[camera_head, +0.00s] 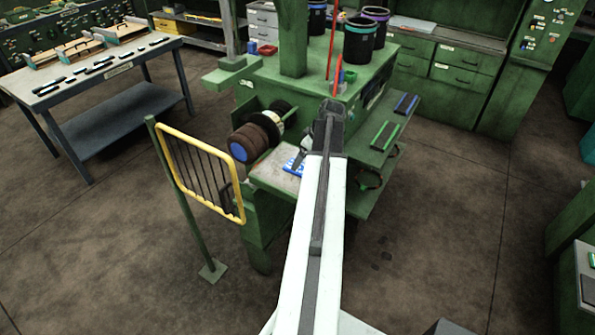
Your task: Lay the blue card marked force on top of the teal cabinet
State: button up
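A small blue item with white markings (290,169), probably the card, lies on the pale top of a green workstation ledge; its lettering is too small to read. My arm reaches forward from the bottom of the view, and my gripper (301,158) is small and dark at its far end, right at the blue item. I cannot tell whether the fingers touch it or are closed. A bit of teal (588,140) shows at the right edge, cut off by the frame; I cannot tell whether it is the teal cabinet.
A yellow guard rail (200,171) on a green post stands left of the ledge. Dark rollers (252,140) sit behind the ledge. A shelf (386,132) with green and blue bars is right of my arm. A grey table (100,69) stands far left. Floor at right is open.

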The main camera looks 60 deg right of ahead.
jog(key=b+x, duration=0.3)
jog(key=x, duration=0.2)
jog(key=shift+s+a+b, duration=0.1)
jog(key=shift+b, duration=0.3)
jog(key=shift+r, duration=0.2)
jog(key=c, duration=1.6)
jog(key=shift+r+p, duration=0.1)
jog(key=shift+p, duration=0.2)
notch_tip(320, 180, up, 3)
jog(key=p, duration=0.3)
jog(key=shift+r, duration=0.2)
jog(key=shift+s+a+r+p, duration=0.15)
jog(key=shift+s+r+p, duration=0.1)
jog(key=shift+p, duration=0.2)
jog(key=s+a, duration=0.1)
jog(key=s, duration=0.4)
jog(key=s+a, duration=0.2)
jog(key=s, duration=0.2)
jog(key=s+a, duration=0.2)
jog(key=s, duration=0.3)
jog(key=shift+s+r+p, duration=0.3)
jog(key=shift+r+p, duration=0.1)
